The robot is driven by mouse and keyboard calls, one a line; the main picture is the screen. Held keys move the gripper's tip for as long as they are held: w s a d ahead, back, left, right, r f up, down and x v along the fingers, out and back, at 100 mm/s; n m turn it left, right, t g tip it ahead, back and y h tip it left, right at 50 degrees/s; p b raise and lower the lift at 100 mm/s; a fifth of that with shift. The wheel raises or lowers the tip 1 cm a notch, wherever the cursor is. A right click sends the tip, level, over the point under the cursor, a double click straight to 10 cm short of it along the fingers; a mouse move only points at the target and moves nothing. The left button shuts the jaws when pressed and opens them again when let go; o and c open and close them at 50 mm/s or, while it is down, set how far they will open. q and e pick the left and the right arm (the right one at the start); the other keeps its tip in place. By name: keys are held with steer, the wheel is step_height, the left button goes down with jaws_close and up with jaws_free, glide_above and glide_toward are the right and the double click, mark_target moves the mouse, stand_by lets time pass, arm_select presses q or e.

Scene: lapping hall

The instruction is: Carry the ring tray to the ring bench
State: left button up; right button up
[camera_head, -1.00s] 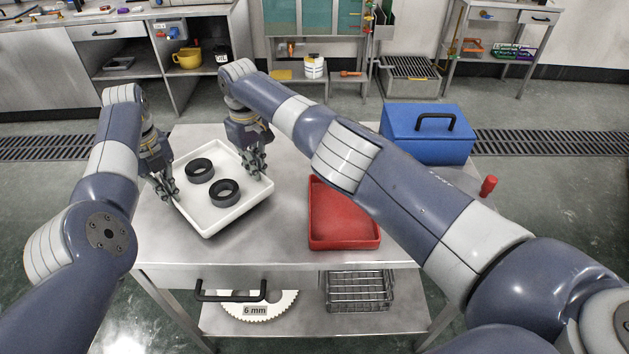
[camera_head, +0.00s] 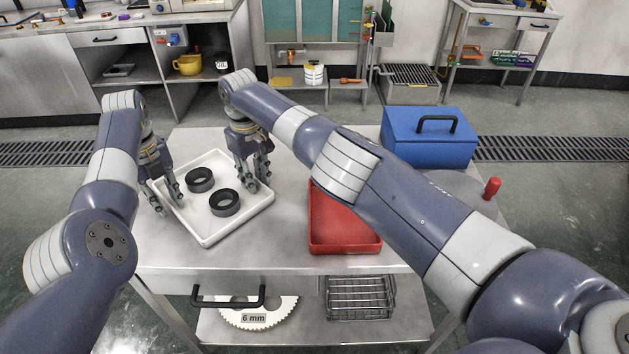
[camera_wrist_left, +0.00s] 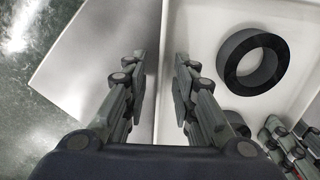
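The white ring tray (camera_head: 206,236) lies on a grey metal table (camera_head: 290,222), turned at an angle. Two dark rings, one farther back (camera_head: 200,180) and one nearer (camera_head: 224,202), lie in it. My left gripper (camera_head: 166,206) is at the tray's left wall; in the left wrist view its fingers (camera_wrist_left: 160,72) stand apart, one on each side of the tray wall (camera_wrist_left: 160,120). My right gripper (camera_head: 256,184) is at the tray's right wall with its fingers apart. Whether those fingers touch the wall is hard to tell. Its fingers also show at the lower right of the left wrist view (camera_wrist_left: 287,145).
A red tray (camera_head: 345,247) lies right of the white tray, partly behind my right arm. A blue box (camera_head: 428,140) with a black handle stands at the table's back right. A wire basket (camera_head: 360,300) and a 6 mm disc (camera_head: 257,318) are on the lower shelf.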

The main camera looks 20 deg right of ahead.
steer(key=shift+r, duration=0.1)
arm_select(q)
step_height(320, 180, up, 11)
steer(key=shift+r, duration=0.15)
arm_select(e)
step_height(320, 180, up, 12)
stand_by(0.4)
